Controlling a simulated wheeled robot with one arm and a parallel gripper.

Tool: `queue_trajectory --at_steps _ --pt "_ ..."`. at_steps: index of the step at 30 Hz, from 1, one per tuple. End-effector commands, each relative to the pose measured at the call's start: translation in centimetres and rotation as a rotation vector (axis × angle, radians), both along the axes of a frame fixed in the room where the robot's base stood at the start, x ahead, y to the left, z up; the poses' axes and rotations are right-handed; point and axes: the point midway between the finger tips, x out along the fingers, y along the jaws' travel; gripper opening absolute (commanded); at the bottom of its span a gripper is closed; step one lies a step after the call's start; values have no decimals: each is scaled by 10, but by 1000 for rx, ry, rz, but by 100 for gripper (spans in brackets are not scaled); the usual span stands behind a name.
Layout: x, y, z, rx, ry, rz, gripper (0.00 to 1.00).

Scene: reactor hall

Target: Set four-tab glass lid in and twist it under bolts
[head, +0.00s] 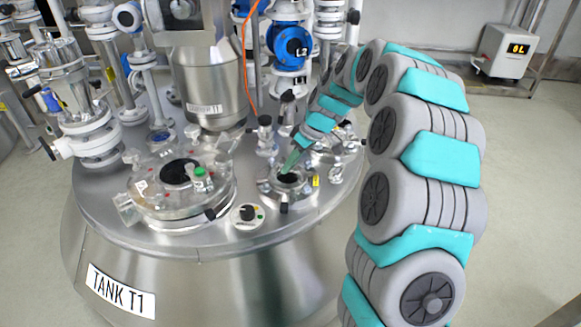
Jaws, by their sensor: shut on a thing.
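My gripper (288,170) reaches down from the upper right to a small round metal port (267,191) on the tank top. Its narrow teal fingers are shut at the port's dark centre. What they hold is tiny and mostly hidden; it appears to be the four-tab glass lid, but its clear disc and tabs cannot be made out.
A larger round hatch (180,200) with a green knob is left of the port. A small dial (247,215) sits at the tank's front edge. Pipes, a steel vessel (207,85) and a blue valve (291,42) crowd behind.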

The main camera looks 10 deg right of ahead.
Motion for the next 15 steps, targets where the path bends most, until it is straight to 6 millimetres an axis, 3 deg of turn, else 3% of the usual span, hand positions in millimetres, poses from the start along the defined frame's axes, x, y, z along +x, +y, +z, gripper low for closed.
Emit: queue_trajectory --at_steps 15 --pt "2 0 -3 1 -1 178 0"
